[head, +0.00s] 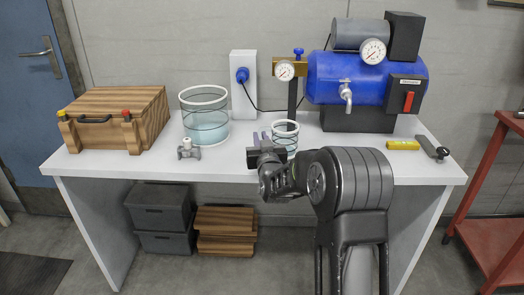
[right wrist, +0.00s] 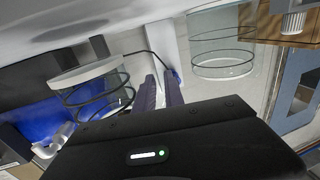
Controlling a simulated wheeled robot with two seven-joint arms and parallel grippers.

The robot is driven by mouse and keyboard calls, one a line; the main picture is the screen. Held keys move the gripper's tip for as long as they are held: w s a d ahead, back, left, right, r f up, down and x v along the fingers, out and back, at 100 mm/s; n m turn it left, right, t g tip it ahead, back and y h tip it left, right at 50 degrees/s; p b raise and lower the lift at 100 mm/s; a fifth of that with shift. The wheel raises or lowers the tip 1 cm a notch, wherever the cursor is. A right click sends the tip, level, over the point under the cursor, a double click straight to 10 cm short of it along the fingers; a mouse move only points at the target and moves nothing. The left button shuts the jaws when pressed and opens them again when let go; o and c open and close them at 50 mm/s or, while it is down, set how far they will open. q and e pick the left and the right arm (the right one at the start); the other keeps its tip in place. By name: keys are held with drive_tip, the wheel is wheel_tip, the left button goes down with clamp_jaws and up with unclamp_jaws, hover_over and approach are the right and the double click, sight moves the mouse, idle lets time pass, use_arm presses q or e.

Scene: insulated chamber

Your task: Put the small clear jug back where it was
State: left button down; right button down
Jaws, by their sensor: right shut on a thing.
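The small clear jug (head: 288,134) has a white rim and dark rings, with pale liquid low inside. It is at the middle of the white table, in front of the gauge stand. My right gripper (head: 262,140) is shut at the jug's left side, on what seems to be its handle; the grip itself is hidden. In the right wrist view, which is upside down, the jug (right wrist: 92,88) is left of the two close-set fingers (right wrist: 160,92). Whether its base touches the table is not clear. My left gripper is not in view.
A large clear vessel (head: 205,118) of bluish liquid and a small valve fitting (head: 188,149) stand left of the jug. A wooden case (head: 115,118) is further left. The blue tank (head: 365,80) with a tap stands behind right. The white table (head: 230,165) is bare around front centre.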

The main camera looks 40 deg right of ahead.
drive_tip(key=shift+f, duration=1.8)
drive_tip(key=shift+f+b, duration=0.15)
drive_tip(key=shift+b, duration=0.15)
drive_tip(key=c, duration=1.4)
unclamp_jaws()
drive_tip(key=shift+c, duration=0.2)
